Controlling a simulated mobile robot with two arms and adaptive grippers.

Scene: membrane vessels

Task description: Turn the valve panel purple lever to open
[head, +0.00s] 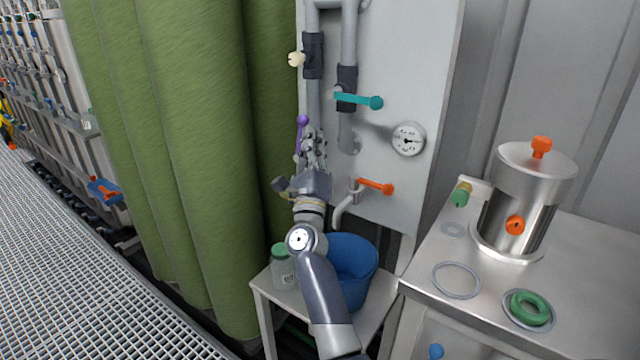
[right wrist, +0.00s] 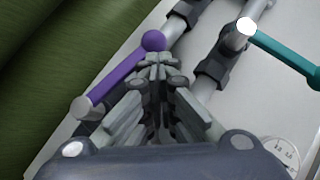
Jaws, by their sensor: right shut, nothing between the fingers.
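The purple lever (head: 302,130) is on the left side of the white valve panel (head: 405,80). In the head view it points up, with its ball knob on top. In the right wrist view the purple lever (right wrist: 120,75) runs from its grey pivot at lower left to its knob at upper right. My right gripper (head: 312,140) is in front of the panel, shut and empty. In the right wrist view the fingertips (right wrist: 158,62) are close beside the lever near its knob; I cannot tell whether they touch. My left gripper is not in view.
A teal lever (head: 358,100), a cream knob (head: 296,59), an orange lever (head: 375,186) and a gauge (head: 408,139) are on the panel. A green curtain (head: 190,120) hangs left. Below are a blue bucket (head: 352,268) and a jar (head: 282,270). A steel vessel (head: 520,205) stands right.

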